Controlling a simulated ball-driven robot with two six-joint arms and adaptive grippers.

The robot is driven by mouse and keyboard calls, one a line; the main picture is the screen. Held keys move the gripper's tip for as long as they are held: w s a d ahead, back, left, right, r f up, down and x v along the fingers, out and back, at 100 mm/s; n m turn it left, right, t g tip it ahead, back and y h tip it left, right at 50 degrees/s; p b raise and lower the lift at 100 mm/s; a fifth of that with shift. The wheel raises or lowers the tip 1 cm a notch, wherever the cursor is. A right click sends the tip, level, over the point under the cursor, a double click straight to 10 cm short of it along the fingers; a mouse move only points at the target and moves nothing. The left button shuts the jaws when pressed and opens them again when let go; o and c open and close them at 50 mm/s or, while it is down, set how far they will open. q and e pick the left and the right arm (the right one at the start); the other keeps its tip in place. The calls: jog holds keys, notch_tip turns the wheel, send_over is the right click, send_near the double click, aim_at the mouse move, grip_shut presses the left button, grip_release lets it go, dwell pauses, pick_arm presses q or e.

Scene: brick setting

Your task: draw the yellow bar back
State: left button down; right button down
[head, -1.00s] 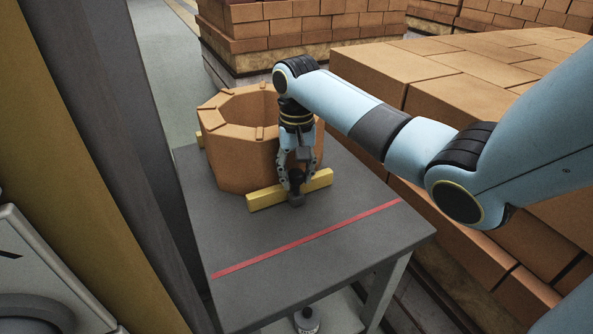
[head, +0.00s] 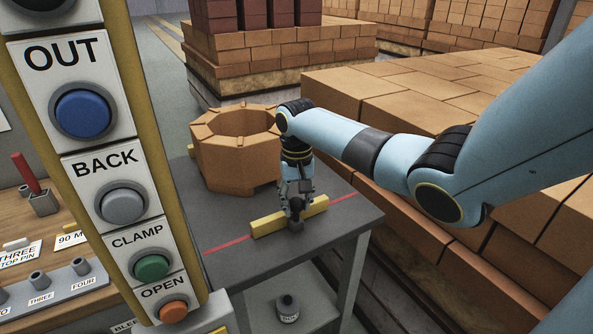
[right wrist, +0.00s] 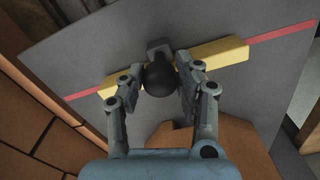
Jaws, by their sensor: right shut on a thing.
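A black ball knob (right wrist: 160,80) on a small grey block (right wrist: 158,47) stands at the middle of the bar. My right gripper (head: 296,206) points down and is shut on this knob, with one finger on each side. In the right wrist view the bar (right wrist: 222,60) covers the middle of the red line. My left gripper is not in view.
A button panel (head: 105,165) labelled OUT, BACK, CLAMP and OPEN stands close at the left. Brick stacks (head: 420,90) rise behind and right of the table (head: 245,270).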

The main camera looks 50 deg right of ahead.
jog(key=shift+s+f, duration=0.1)
jog(key=c, duration=1.3)
grip_release()
jog(key=shift+o, duration=1)
jog(key=shift+s, duration=0.1)
jog(key=shift+o, duration=0.9)
jog(key=shift+r, duration=0.3)
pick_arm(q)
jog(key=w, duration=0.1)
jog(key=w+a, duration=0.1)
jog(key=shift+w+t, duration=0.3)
pick_arm(e)
notch_tip(320, 180, up, 12)
jog(key=shift+f, duration=0.25)
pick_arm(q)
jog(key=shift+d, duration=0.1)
